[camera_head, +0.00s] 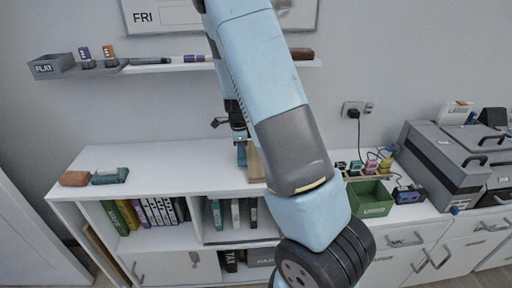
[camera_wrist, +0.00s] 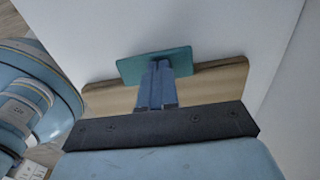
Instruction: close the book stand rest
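The book stand shows in the wrist view as a pale wooden board (camera_wrist: 225,80) with a flat teal plate (camera_wrist: 130,70) at its upper edge. In the head view the stand's wooden side (camera_head: 256,163) stands on the white desk top, partly hidden behind my arm. A teal part (camera_head: 241,154) shows at its left. My gripper (camera_wrist: 160,66) reaches over the board, with its blue-grey fingers together and their tips overlapping the teal plate. I cannot tell whether they touch it. No object shows between the fingers.
A reddish-brown block (camera_head: 75,178) and a teal item (camera_head: 110,176) lie at the desk's left end. A green bin (camera_head: 370,198) and grey cases (camera_head: 445,165) stand at right. A wall shelf (camera_head: 150,68) hangs above.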

